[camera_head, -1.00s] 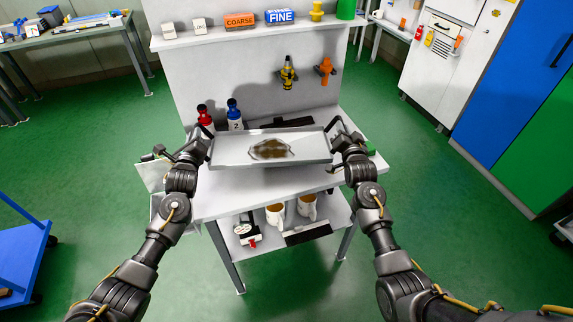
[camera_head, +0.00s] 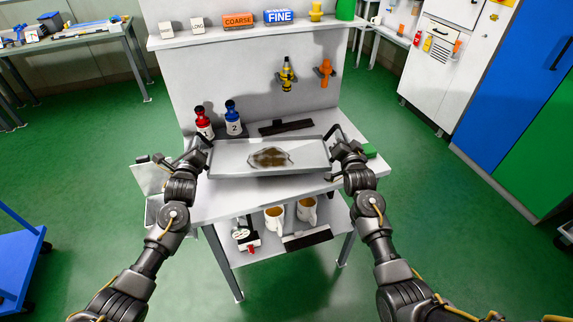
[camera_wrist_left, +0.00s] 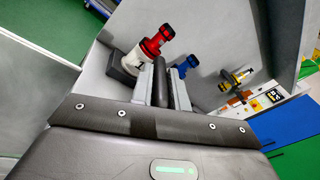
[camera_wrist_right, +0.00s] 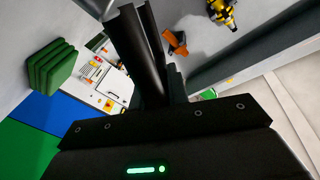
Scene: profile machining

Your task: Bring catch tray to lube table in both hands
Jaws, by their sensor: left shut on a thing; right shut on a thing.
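The catch tray (camera_head: 225,160) is a shallow grey metal tray with a brown puddle (camera_head: 270,157) in it. It is roughly level over the front of the white lube table (camera_head: 215,203); I cannot tell whether it touches the top. My left gripper (camera_head: 203,147) is shut on the tray's left handle, a dark bar that shows between the fingers in the left wrist view (camera_wrist_left: 161,82). My right gripper (camera_head: 336,143) is shut on the right handle, whose dark bar shows in the right wrist view (camera_wrist_right: 150,50).
Red (camera_head: 203,122) and blue (camera_head: 233,118) bottles stand behind the tray's left end. A dark bar (camera_head: 286,127) lies behind the tray, and a green block (camera_head: 369,150) sits right of it. Mugs (camera_head: 307,209) stand on the lower shelf. A blue cart (camera_head: 20,250) is at the left.

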